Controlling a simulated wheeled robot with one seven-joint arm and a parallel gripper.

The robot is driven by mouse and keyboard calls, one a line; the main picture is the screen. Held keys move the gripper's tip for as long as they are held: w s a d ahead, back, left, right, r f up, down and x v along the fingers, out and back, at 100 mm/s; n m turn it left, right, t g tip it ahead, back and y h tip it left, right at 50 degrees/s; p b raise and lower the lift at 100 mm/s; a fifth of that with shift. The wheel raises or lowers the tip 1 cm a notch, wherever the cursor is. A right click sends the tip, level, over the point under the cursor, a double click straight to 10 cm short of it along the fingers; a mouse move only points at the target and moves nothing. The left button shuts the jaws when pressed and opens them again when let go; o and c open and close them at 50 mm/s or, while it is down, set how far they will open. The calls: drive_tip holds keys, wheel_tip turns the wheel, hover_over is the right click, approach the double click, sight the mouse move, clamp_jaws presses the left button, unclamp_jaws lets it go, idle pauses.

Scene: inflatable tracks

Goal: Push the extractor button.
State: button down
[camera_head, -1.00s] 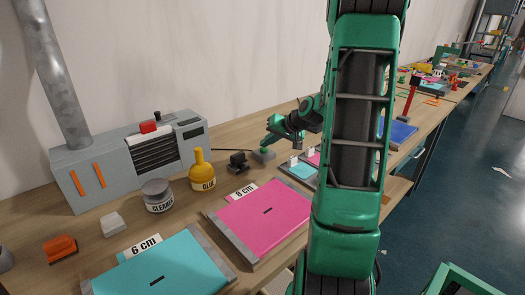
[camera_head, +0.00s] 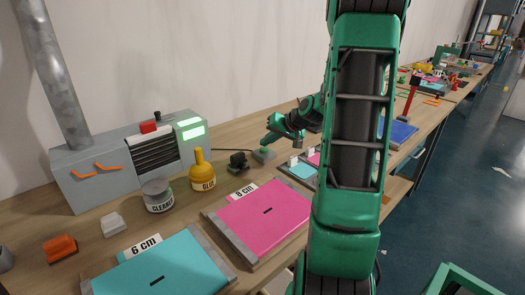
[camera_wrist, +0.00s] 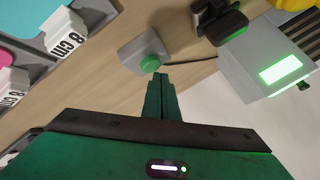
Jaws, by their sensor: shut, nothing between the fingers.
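The extractor button (camera_head: 265,154) is a round green knob on a small grey box by the wall, with a cable running to the extractor. It also shows in the wrist view (camera_wrist: 150,64). My gripper (camera_head: 268,141) is shut and empty, its green fingertips (camera_wrist: 158,80) right at the button. I cannot tell whether they touch it. The extractor (camera_head: 75,178) is a grey machine with a metal duct. Its display (camera_head: 191,128) glows green, and its two orange strips (camera_head: 108,167) stream out sideways.
Pink (camera_head: 262,225) and teal (camera_head: 165,270) boards lie on the bench front.

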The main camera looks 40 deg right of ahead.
sight(266, 150)
drive_tip(key=shift+r, duration=0.4)
drive_tip(key=shift+r, duration=0.1)
wheel_tip(266, 150, up, 6)
drive_tip(key=shift+f, duration=0.1)
idle(0.5)
idle(0.4)
drive_tip(key=s+a+f+g, duration=0.1)
drive_tip(key=s+a+g, duration=0.2)
drive_tip(key=s+a, duration=0.3)
drive_tip(key=s+a+n+g, duration=0.1)
drive_tip(key=s+a+g, duration=0.2)
drive_tip(key=s, duration=1.3)
drive_tip(key=s+a+f+g, duration=0.1)
drive_tip(key=s+a+g, duration=0.2)
drive_tip(key=s+a, duration=0.6)
drive_tip(key=shift+s+a+f+h, duration=0.3)
drive_tip(key=shift+s+a+h, duration=0.1)
drive_tip(key=shift+s, duration=0.75)
